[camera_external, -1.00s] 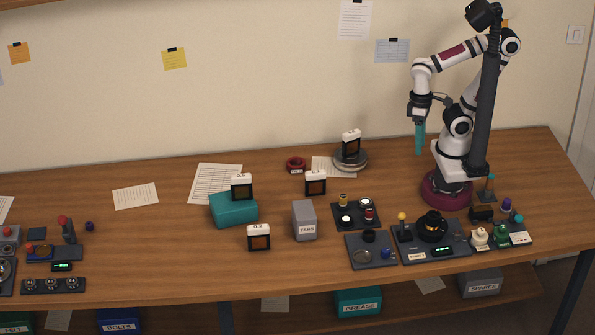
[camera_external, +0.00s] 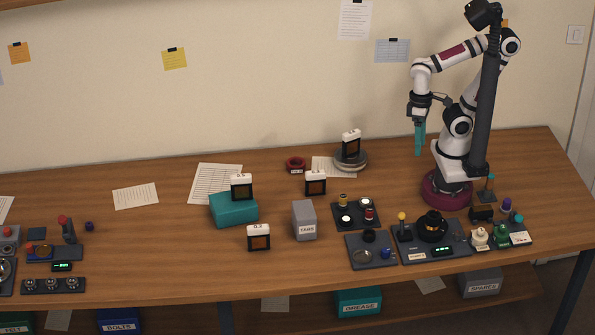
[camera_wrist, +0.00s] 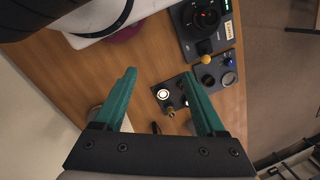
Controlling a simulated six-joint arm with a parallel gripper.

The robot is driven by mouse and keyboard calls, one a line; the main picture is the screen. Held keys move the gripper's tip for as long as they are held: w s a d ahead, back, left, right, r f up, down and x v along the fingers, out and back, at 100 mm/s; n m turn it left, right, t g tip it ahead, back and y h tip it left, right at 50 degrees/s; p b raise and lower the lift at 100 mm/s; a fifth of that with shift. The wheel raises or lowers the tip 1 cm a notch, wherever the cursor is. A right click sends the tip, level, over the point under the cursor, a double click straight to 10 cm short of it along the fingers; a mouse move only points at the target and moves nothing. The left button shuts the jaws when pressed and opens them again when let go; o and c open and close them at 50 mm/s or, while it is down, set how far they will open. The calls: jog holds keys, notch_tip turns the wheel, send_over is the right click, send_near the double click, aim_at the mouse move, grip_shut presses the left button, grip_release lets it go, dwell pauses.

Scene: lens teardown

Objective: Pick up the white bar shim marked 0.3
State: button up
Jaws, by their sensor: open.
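Several shims with white top bars and dark square bodies stand in the external view. One shim (camera_external: 241,187) is on a teal box (camera_external: 233,211). A second shim (camera_external: 258,238) stands on the bench in front of it. A third shim (camera_external: 315,184) stands right of the teal box. A fourth shim (camera_external: 351,144) stands on a round grey stand (camera_external: 350,162). Their marks are too small to tell surely which reads 0.3. My gripper (camera_external: 419,151) is open and empty, pointing down above the bench, right of all the shims. Its teal fingers are apart in the wrist view (camera_wrist: 158,74).
A grey box (camera_external: 304,221) stands in the middle. A dark tray of small parts (camera_external: 345,222) and a panel with a black dial (camera_external: 410,252) are to its right. A dark red ring (camera_external: 296,163) lies near the back. The bench's left middle is mostly clear.

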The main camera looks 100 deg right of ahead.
jog(key=o, duration=0.4)
jog(key=shift+c, duration=0.2)
jog(key=n+h, duration=0.2)
jog(key=n, duration=2.1)
send_over(316, 172)
notch_tip(316, 172, down, 2)
jog(key=shift+n, duration=0.4)
notch_tip(316, 172, down, 16)
jog(key=shift+d+f, duration=0.1)
